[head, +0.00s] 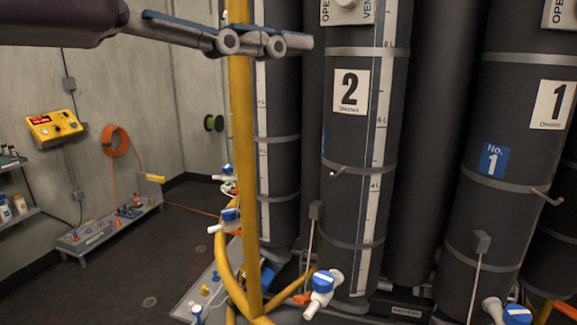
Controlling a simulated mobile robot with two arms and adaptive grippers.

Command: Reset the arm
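My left arm comes in from the upper left, and its gripper (298,42) is seen edge-on, so I cannot tell how far it is open. Its grey jointed fingers cross in front of a vertical yellow pole (243,150). The pole shows above and below the fingers; I cannot tell whether they touch it. No object is visible between the fingertips. My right gripper is not in view.
Tall black cylinders stand close on the right, including number 2 (345,130) and number 1 (520,150). Blue-handled valves (321,284) and yellow hoses crowd their feet. A yellow wall box (54,127), orange coil (116,141) and low bench (108,227) stand left. The left foreground floor is clear.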

